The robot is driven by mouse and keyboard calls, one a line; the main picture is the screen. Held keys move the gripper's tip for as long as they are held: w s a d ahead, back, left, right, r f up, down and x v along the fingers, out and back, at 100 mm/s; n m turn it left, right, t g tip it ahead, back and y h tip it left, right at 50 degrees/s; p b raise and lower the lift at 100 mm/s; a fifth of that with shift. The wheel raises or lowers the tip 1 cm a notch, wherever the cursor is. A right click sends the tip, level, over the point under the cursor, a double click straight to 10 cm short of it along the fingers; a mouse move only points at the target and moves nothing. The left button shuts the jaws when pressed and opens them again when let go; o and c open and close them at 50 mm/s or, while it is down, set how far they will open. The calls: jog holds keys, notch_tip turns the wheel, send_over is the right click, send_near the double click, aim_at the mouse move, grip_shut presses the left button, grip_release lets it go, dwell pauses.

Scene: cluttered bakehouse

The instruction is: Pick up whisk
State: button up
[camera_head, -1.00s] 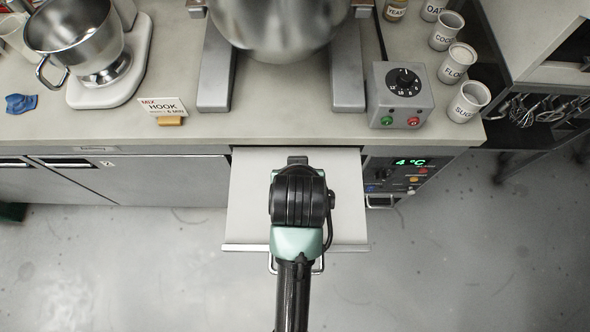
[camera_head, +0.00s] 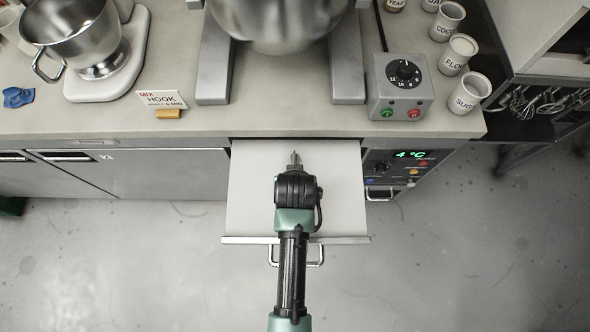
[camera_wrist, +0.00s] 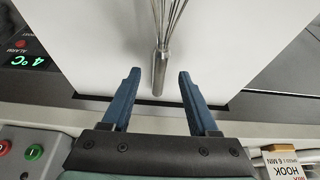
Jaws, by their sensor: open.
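The whisk (camera_wrist: 160,58) lies on the white surface of the pulled-out drawer (camera_head: 245,200). In the wrist view its metal handle points down the picture and its wires run out at the top edge. My gripper (camera_wrist: 160,76) is open, with one blue finger on each side of the handle's end. No contact shows, and I cannot tell how far the fingertips are above the drawer surface. In the head view my wrist is over the drawer and hides most of the whisk.
The drawer's front handle (camera_head: 315,258) is on the near side. The counter (camera_head: 200,122) overhangs the drawer's back, with a large mixer bowl (camera_head: 280,20) and control box (camera_head: 402,85) above. Other wire tools (camera_head: 540,104) are on the right rack. The floor is clear.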

jog(key=shift+x, duration=1.3)
grip_shut()
